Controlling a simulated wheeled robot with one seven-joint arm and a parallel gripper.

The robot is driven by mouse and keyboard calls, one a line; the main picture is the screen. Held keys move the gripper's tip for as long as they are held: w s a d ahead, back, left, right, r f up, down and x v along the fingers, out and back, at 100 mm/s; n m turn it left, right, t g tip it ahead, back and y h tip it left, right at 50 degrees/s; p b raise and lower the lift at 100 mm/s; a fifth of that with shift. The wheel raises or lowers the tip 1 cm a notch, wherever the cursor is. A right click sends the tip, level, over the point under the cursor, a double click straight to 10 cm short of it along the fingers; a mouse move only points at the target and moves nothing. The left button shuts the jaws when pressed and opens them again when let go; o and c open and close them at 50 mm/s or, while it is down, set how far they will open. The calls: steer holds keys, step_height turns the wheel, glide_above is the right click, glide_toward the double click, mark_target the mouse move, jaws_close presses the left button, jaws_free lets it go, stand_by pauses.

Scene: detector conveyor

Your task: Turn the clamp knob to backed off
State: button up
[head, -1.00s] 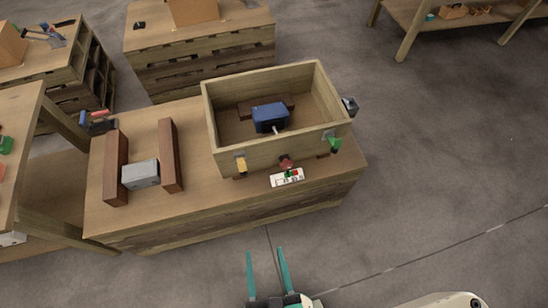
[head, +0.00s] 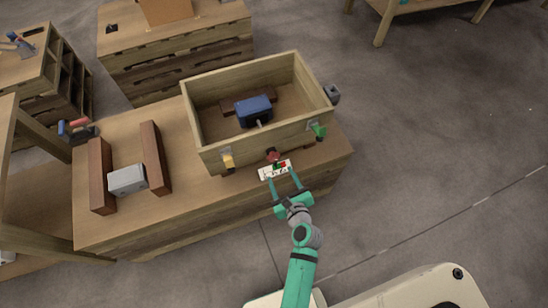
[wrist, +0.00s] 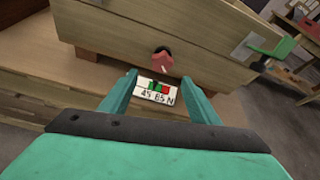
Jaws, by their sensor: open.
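The clamp knob is a small red knob (head: 272,155) on the front wall of the wooden box (head: 205,151). In the wrist view the red knob (wrist: 162,60) sits on a dark shaft, a little beyond my fingertips. My gripper (head: 283,177) is open and empty in front of the box. In the wrist view my gripper (wrist: 160,80) has its two teal fingers spread to either side of a white label plate (wrist: 157,91) with green and red marks and the text "45 85 N". The fingers do not touch the knob.
A blue block (head: 253,110) lies inside the box. A grey block (head: 127,180) lies between two brown rails at left. Floor at right is clear.

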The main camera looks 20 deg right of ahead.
mark_target(274, 159)
steer(key=shift+m, duration=0.3)
steer(key=x, duration=1.1)
steer(key=shift+w+d+r, duration=0.2)
steer(key=shift+w, duration=0.15)
steer(key=shift+c, duration=0.3)
steer(key=c, duration=1)
